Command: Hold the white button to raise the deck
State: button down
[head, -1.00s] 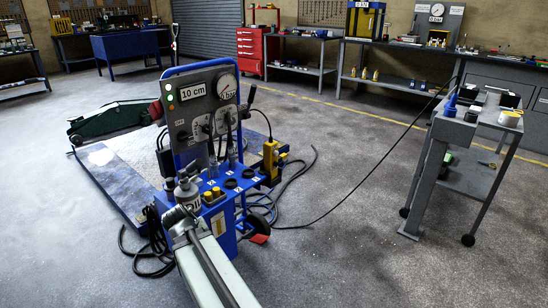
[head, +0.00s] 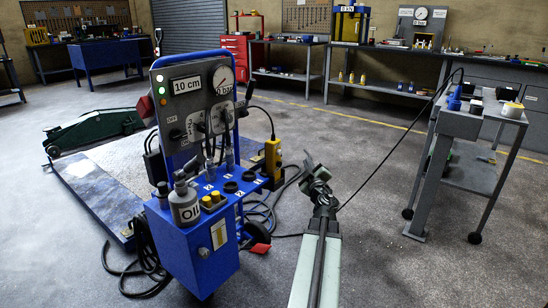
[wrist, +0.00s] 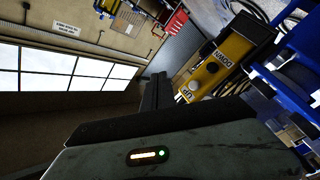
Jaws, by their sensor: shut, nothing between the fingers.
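A yellow control box (head: 272,158) hangs on the right side of the blue cart. In the wrist view the box (wrist: 203,76) carries UP and DOWN labels, and a small pale button (wrist: 193,85) shows beside UP. The low deck with blue edges (head: 82,197) lies near the floor behind the cart. The gauge panel display (head: 186,85) reads 10 cm. My gripper (head: 312,168) is shut and empty, to the right of the box and apart from it. In the wrist view my dark fingers (wrist: 155,92) end left of the box.
The blue cart (head: 212,255) bears an oil bottle (head: 184,205) and yellow caps. Black cables (head: 140,265) lie on the floor around it. A grey trolley (head: 465,165) stands at the right. Open floor lies between.

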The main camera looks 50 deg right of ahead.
aim_at(280, 153)
jog(key=shift+w, duration=0.1)
jog(key=w, duration=0.8)
jog(key=shift+w, duration=0.4)
jog(key=shift+w+d, duration=0.1)
dwell(1.8)
jog(key=shift+w, duration=0.3)
